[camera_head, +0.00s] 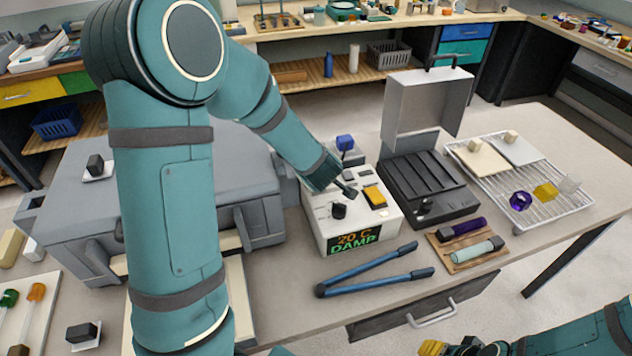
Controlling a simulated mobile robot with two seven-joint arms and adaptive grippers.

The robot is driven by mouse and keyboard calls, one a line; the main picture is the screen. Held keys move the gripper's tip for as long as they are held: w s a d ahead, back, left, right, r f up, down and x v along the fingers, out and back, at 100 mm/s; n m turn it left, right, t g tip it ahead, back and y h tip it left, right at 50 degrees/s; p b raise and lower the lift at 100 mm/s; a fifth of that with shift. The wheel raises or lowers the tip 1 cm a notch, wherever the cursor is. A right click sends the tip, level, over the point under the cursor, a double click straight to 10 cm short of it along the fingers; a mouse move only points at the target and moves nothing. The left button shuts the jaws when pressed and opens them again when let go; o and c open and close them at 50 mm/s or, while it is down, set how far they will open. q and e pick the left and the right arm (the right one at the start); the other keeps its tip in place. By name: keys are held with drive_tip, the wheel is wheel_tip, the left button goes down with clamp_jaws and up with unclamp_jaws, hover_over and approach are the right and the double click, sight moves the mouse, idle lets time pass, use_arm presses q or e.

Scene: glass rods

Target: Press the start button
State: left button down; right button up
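A white control box (313,220) stands on the table. Its front display (356,240) reads "20 C" and "DAMP". My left arm reaches over from the left, and my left gripper (350,191) points down at the box's top, between the knob and the yellow button. Its dark fingertips look close together; I see nothing held, and contact is unclear. My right gripper (455,348) is at the bottom edge, partly cut off.
A black ribbed unit (430,183) with a raised grey lid (428,105) stands right of the box. Blue tongs (375,270) lie in front. A wooden tray (470,257) holds two cylinders. A wire rack (565,212) is at right. A grey case (190,190) is at left.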

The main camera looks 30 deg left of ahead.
use_arm(q)
drive_tip(key=shift+f, duration=0.4)
idle(0.3)
drive_tip(key=shift+r, duration=0.1)
drive_tip(key=shift+r+p, duration=0.75)
drive_tip(key=shift+r, duration=0.1)
wheel_tip(320, 180, up, 5)
drive_tip(key=p, duration=0.5)
idle(0.3)
idle(0.5)
